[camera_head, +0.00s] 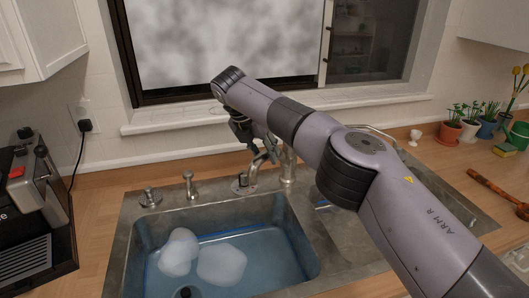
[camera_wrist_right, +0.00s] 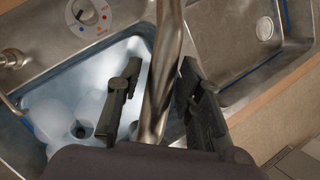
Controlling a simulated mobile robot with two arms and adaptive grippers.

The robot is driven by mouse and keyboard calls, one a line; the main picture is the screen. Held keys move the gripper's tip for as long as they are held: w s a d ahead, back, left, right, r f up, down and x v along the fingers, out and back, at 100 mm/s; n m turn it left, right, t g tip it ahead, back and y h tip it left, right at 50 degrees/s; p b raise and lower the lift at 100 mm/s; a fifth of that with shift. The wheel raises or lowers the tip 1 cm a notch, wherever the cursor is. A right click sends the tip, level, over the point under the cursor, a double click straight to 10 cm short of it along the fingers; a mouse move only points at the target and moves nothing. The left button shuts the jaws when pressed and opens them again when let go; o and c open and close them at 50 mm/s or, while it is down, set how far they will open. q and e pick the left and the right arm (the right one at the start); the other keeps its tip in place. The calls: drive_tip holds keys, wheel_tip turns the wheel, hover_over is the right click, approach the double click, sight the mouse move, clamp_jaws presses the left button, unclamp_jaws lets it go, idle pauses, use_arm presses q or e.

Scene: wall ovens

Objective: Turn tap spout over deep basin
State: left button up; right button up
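The tap spout is a thick metal tube (camera_wrist_right: 166,60) in the wrist view, running between the fingers of my right gripper (camera_wrist_right: 160,74). The fingers are apart: a gap shows on the left of the tube, and the right finger lies close to it; contact cannot be told. In the head view the right gripper (camera_head: 256,140) is above the back of the sink, and my arm hides much of the tap. The left basin (camera_head: 232,262) holds bluish water and suds. The right basin (camera_wrist_right: 245,75) shows in the wrist view. My left gripper is not in view.
A round plate with red and blue dots (camera_wrist_right: 86,14) is by the sink back. A coffee machine (camera_head: 32,215) stands at left. A window sill (camera_head: 190,116) lies behind.

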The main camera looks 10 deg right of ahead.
drive_tip(key=shift+o, duration=0.8)
drive_tip(key=shift+f, duration=0.1)
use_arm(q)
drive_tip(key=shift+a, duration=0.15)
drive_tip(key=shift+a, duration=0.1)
use_arm(e)
drive_tip(key=shift+d, duration=0.1)
drive_tip(key=v, duration=1.2)
drive_tip(key=shift+s, duration=0.1)
